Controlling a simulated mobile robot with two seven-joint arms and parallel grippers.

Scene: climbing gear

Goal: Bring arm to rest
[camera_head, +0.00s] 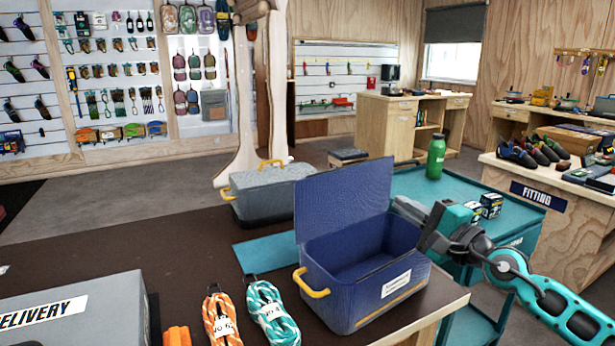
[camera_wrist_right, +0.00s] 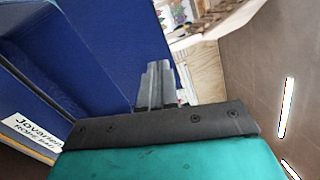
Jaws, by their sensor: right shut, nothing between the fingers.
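My right arm comes in from the right edge of the head view. Its gripper (camera_head: 409,207) is just right of the open blue box (camera_head: 352,300), at about the height of its rim, and points toward the raised lid. In the right wrist view the fingers (camera_wrist_right: 160,85) are together with nothing between them. The box's blue wall (camera_wrist_right: 75,60) and white label fill the left of that view. I cannot tell whether the gripper touches the box. My left gripper is not in view.
Orange (camera_head: 222,318) and teal (camera_head: 270,312) rope coils lie on the dark table (camera_head: 130,240), left of the box. A grey delivery box (camera_head: 75,312) and a grey lidded box (camera_head: 265,190) also stand there. A teal cart (camera_head: 412,182) carries a green bottle (camera_head: 436,157) and small boxes.

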